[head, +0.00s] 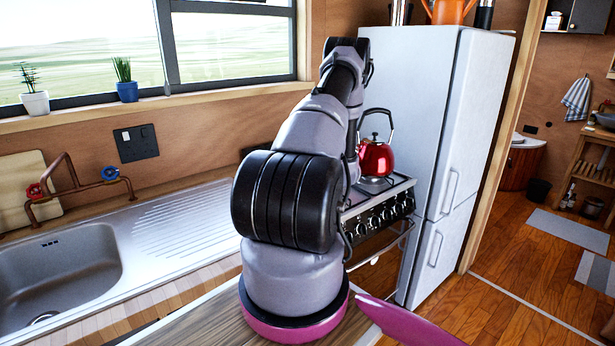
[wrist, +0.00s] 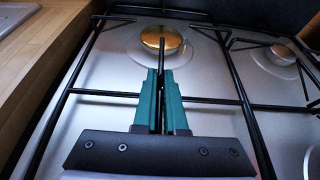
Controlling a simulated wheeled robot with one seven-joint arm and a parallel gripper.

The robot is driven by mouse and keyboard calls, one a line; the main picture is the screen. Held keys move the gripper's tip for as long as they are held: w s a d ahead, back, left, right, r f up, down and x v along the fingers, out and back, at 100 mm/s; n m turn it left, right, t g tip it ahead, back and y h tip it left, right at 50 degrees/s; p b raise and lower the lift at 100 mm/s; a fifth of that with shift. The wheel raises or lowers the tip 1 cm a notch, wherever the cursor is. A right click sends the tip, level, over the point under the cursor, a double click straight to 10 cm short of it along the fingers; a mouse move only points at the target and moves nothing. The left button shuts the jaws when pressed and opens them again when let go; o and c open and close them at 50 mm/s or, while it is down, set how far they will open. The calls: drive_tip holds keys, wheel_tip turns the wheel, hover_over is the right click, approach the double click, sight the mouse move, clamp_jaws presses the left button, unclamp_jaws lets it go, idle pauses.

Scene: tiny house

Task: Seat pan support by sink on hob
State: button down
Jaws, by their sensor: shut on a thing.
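My gripper (wrist: 162,74), with green fingers, is shut on a thin bar of a black wire pan support (wrist: 105,93) in the wrist view. The support's bars spread over the left part of the steel hob (wrist: 110,125), around a burner with a brass-coloured cap (wrist: 162,38). One bar points from my fingertips towards that burner. I cannot tell whether the support rests fully on the hob or is slightly raised. In the head view my arm hides the gripper, the support and most of the hob (head: 401,184).
A red kettle (head: 376,158) stands on the hob's visible part. The fridge (head: 425,110) is beyond it. The sink (head: 60,270) and its drainer lie to the left. Black bars and another burner (wrist: 282,52) are at right in the wrist view; wooden worktop (wrist: 45,35) borders the hob's left.

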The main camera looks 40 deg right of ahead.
drive_tip(key=shift+w+f, duration=0.15)
drive_tip(key=shift+f, duration=0.25)
idle(1.4)
drive_tip(key=c, duration=0.9)
unclamp_jaws()
drive_tip(key=shift+f, duration=0.1)
